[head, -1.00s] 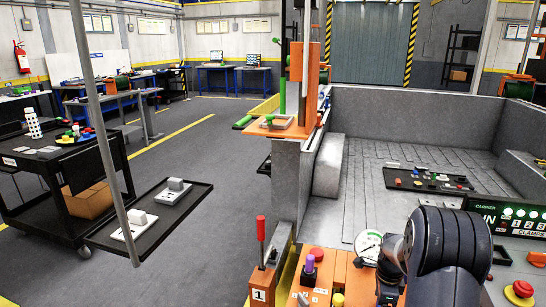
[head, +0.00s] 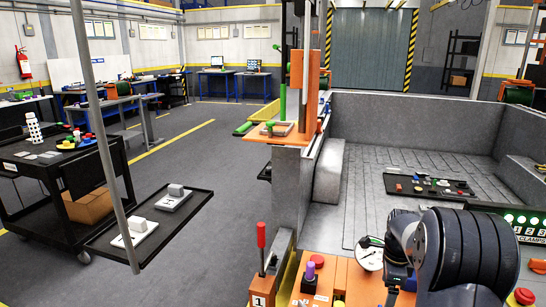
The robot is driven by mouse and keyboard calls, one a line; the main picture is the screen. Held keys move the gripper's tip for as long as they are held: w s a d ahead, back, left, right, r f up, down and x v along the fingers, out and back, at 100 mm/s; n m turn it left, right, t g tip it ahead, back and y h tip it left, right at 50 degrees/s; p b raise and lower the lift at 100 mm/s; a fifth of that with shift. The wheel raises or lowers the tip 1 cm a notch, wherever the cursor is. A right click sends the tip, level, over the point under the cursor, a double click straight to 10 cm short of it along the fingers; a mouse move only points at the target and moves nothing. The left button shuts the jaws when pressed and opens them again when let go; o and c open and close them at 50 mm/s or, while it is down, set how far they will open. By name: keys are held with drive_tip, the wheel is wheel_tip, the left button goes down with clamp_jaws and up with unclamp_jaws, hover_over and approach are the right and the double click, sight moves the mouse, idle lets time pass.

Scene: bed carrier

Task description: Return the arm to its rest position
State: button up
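My dark arm (head: 455,258) shows at the lower right, in front of the carrier bed and the control panel. Only its thick ribbed links show. My gripper's fingers are not in view, so whether it is open or shut does not show.
A round gauge (head: 369,254) is close beside the arm. The green-lit control panel (head: 530,222) is partly hidden behind it. A black tray (head: 174,216) hangs at left; the floor between is clear.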

wheel_tip(320, 180, down, 9)
drive_tip(key=shift+f+b, duration=0.1)
drive_tip(key=shift+b, duration=0.2)
drive_tip(key=shift+f+n, duration=0.1)
drive_tip(key=shift+n, duration=0.2)
drive_tip(key=n, duration=0.3)
drive_tip(key=shift+n, duration=0.4)
drive_tip(key=n, duration=0.4)
drive_tip(key=shift+n+p, duration=0.3)
drive_tip(key=shift+p, duration=0.05)
drive_tip(key=n, duration=0.4)
drive_tip(key=shift+n+p, duration=0.3)
drive_tip(key=n, duration=0.4)
drive_tip(key=shift+n+p, duration=0.3)
drive_tip(key=shift+p, duration=0.1)
drive_tip(key=shift+r, duration=2.35)
